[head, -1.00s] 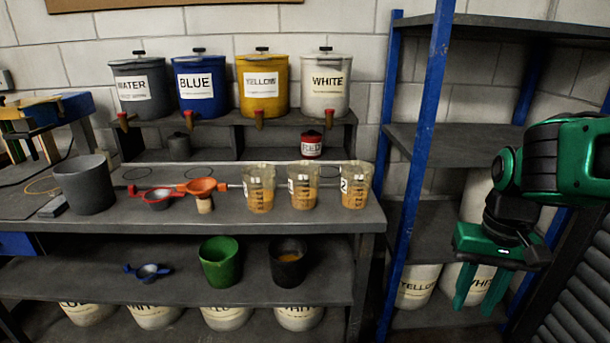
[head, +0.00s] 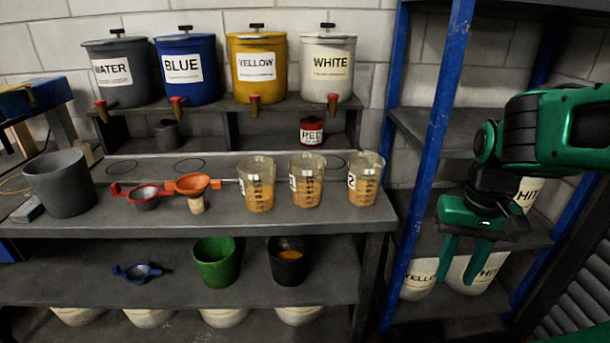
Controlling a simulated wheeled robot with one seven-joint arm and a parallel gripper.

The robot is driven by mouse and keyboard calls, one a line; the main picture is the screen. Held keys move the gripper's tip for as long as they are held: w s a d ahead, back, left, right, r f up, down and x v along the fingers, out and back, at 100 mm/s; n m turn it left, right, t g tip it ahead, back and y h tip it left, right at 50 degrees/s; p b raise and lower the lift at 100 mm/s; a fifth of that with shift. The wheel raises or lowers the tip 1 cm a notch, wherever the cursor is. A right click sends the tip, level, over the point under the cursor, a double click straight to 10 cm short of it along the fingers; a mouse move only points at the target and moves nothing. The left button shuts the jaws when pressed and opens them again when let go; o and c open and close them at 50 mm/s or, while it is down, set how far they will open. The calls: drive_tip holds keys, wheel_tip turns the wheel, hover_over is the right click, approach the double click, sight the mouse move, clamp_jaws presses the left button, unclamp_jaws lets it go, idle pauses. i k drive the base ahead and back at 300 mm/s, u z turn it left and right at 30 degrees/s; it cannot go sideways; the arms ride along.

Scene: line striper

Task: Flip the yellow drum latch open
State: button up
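The yellow drum (head: 257,68) stands on the raised back shelf, between the blue and white drums, with its label facing me.
The water drum (head: 121,73), blue drum (head: 187,70) and white drum (head: 327,68) share the shelf. Below stand measuring cups (head: 306,181), an orange funnel (head: 192,185) and a grey bucket (head: 60,184). A blue post (head: 432,165) rises between my gripper and the bench.

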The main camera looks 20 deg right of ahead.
sight(257, 25)
drive_tip(key=u, duration=0.5)
drive_tip(key=k, duration=1.2)
drive_tip(key=u, duration=1)
drive_tip(key=i, duration=1.15)
drive_tip(key=z, duration=0.45)
drive_tip(key=i, duration=0.9)
drive_tip(key=z, duration=0.8)
